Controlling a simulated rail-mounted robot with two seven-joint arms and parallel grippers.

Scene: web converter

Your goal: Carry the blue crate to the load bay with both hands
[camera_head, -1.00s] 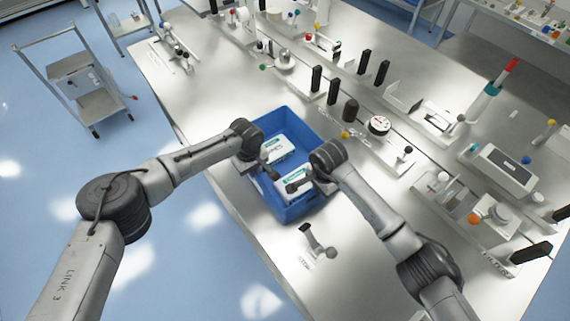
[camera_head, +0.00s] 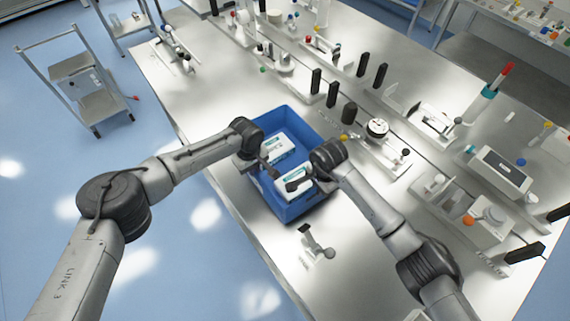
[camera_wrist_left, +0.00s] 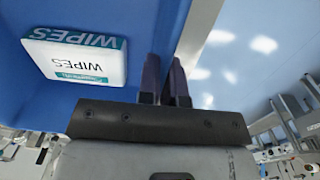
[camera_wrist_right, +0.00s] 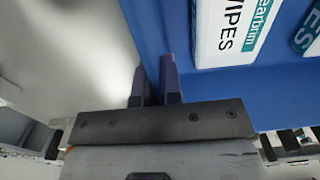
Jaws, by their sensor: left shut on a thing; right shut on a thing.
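The blue crate (camera_head: 298,210) is in the middle of the head view, over the near edge of the metal bench. Two white wipes packs (camera_head: 280,148) (camera_head: 296,178) lie inside it. My left gripper (camera_head: 246,164) is shut on its left wall; in the left wrist view the fingers (camera_wrist_left: 165,82) straddle the wall, with one wipes pack (camera_wrist_left: 75,57) inside. My right gripper (camera_head: 326,184) is shut on the right wall; its fingers (camera_wrist_right: 154,84) straddle that wall in the right wrist view. I cannot tell whether the crate's base touches the bench.
The bench (camera_head: 205,95) holds several black posts, a dial device (camera_head: 377,128) and other fixtures right of the crate. A small lever fixture (camera_head: 318,243) stands close in front of it. A grey cart (camera_head: 85,90) stands on the blue floor at left; the floor between is open.

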